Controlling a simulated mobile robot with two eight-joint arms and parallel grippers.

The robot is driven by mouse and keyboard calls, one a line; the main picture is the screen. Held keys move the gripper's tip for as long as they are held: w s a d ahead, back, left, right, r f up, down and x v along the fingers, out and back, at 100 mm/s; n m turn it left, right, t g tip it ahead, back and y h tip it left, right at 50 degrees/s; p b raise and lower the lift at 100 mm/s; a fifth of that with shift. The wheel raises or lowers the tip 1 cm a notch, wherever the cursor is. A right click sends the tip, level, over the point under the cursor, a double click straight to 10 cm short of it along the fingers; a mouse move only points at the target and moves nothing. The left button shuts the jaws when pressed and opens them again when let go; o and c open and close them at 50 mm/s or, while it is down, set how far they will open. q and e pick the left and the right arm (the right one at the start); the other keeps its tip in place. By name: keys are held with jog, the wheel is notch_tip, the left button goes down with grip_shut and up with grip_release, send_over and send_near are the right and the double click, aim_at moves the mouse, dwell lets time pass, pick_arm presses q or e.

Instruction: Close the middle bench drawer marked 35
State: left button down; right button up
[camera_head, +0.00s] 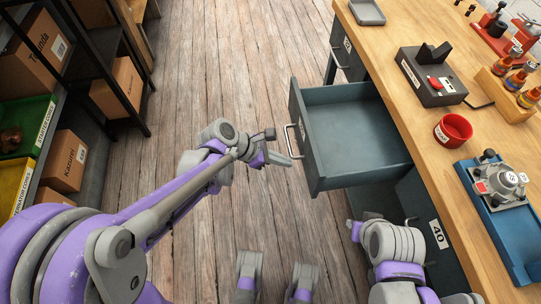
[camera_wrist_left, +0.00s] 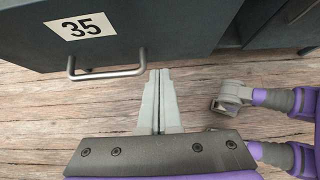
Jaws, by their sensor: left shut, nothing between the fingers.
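The middle drawer (camera_head: 309,165) is dark grey, pulled out from the bench and empty inside. Its front with the 35 label (camera_wrist_left: 80,27) and bar handle (camera_wrist_left: 108,73) shows in the left wrist view; the handle (camera_head: 293,141) also shows in the head view. My left gripper (camera_head: 288,160) is shut and empty, just outside the drawer front near the handle. In the left wrist view its fingertips (camera_wrist_left: 159,73) lie close to the handle's right end; I cannot tell whether they touch. My right gripper (camera_head: 354,229) is low, below the open drawer; its jaws are unclear.
The wooden bench top (camera_head: 400,120) holds a black device (camera_head: 432,78), a red bowl (camera_head: 453,131) and a blue fixture (camera_head: 500,205). A panel marked 40 (camera_head: 437,234) is below the drawer. Shelving with boxes (camera_head: 66,160) stands at left. The floor (camera_head: 230,70) between is clear.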

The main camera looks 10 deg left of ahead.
aim_at(307, 162)
pick_arm(q)
jog(key=shift+w+d, duration=0.2)
jog(key=shift+d, duration=0.45)
jog(key=shift+w+d, duration=0.25)
jog(key=shift+d, duration=0.4)
jog(key=shift+w+d, duration=0.2)
jog(key=shift+d, duration=0.45)
jog(key=w+d, duration=0.2)
jog(key=d, duration=0.6)
jog(key=w+d, duration=0.3)
jog(key=d, duration=0.6)
jog(key=w+d, duration=0.3)
jog(key=d, duration=0.5)
jog(key=shift+w+d, duration=0.1)
jog(key=shift+d, duration=0.15)
jog(key=shift+d+r, duration=0.1)
jog(key=shift+d, duration=0.05)
jog(key=shift+w, duration=0.1)
